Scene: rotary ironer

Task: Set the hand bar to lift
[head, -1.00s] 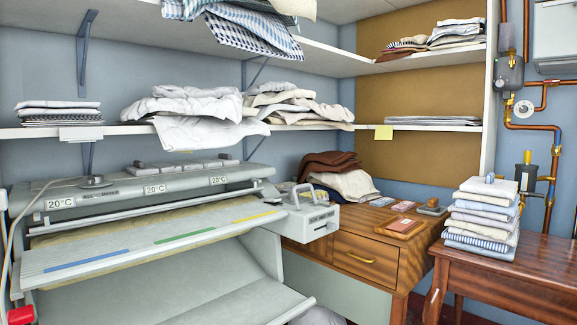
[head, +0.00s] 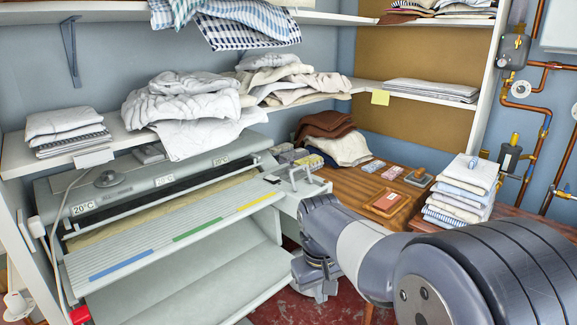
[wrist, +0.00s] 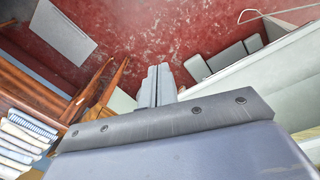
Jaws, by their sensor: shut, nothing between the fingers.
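The rotary ironer's long grey front board (head: 165,247), with blue, green and yellow strips, runs along the machine. At its right end a pale upright handle (head: 302,172) stands on the white end box (head: 288,198). I cannot tell which of these is the hand bar, nor read its setting. My gripper (wrist: 157,72) is shut and empty, its two grey fingers together above the red floor in the wrist view. In the head view my arm reaches in from the right, and the wrist hangs below and in front of the end box, apart from the handle.
A wooden desk (head: 350,184) with a small tray (head: 386,203) stands right of the ironer. A stack of folded cloths (head: 460,192) is behind my arm. A laundry shelf (head: 110,150) overhangs the machine. Red floor (head: 270,308) shows in front.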

